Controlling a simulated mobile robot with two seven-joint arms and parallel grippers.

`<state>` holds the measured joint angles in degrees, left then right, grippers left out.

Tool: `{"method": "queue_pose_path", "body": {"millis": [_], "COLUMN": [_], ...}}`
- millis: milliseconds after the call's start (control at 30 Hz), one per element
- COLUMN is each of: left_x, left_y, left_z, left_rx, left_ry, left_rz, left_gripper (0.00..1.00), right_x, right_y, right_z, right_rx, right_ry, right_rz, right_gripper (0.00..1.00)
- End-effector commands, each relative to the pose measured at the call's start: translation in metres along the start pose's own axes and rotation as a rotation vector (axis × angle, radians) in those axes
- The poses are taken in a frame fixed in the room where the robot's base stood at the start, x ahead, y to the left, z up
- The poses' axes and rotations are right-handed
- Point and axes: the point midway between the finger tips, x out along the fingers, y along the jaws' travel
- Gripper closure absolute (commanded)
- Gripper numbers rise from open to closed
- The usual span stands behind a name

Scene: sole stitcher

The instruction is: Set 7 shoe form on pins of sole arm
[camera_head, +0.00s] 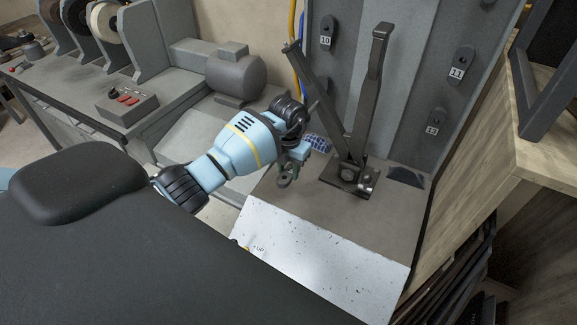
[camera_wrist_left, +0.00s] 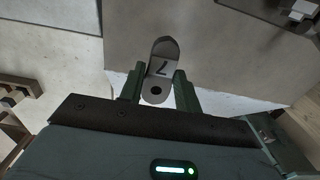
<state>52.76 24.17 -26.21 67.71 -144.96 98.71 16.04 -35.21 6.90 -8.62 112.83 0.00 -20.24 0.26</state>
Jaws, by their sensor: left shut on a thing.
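My left gripper (camera_head: 288,168) is shut on a small grey shoe form (camera_wrist_left: 162,65). In the left wrist view the form stands out between the two fingers, with a 7 and a dark round hole facing the camera. In the head view the held form is small and partly hidden by the gripper. A dark metal stand with two raised arms (camera_head: 369,95) is right of the gripper, apart from it; I take it as the sole arm. I cannot make out its pins. My right gripper is not in view.
Grey forms numbered 10 (camera_head: 328,26) and 11 (camera_head: 462,60) hang on the panel behind. A blue checked item (camera_head: 318,142) lies behind the gripper. A speckled white sheet (camera_head: 320,255) covers the bench front. A motor (camera_head: 236,74) and switch box (camera_head: 127,104) stand left.

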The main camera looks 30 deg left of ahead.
Motion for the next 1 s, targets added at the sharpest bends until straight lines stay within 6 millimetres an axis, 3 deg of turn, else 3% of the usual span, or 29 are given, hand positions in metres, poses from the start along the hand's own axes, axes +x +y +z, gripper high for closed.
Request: {"method": "queue_pose_path", "body": {"millis": [600, 1000], "left_x": [0.048, 0.065], "left_y": [0.0, 0.001], "left_z": [-0.001, 0.0], "left_rx": [0.001, 0.0], "left_ry": [0.004, 0.0], "left_rz": [0.0, 0.001], "left_gripper": [1.0, 1.0], "right_x": [0.005, 0.008], "right_y": [-0.006, -0.009], "right_z": [0.038, 0.043], "right_rx": [0.015, 0.025], "right_ry": [-0.067, -0.075], "right_rz": [-0.01, -0.012], "right_gripper": [0.42, 0.42]}}
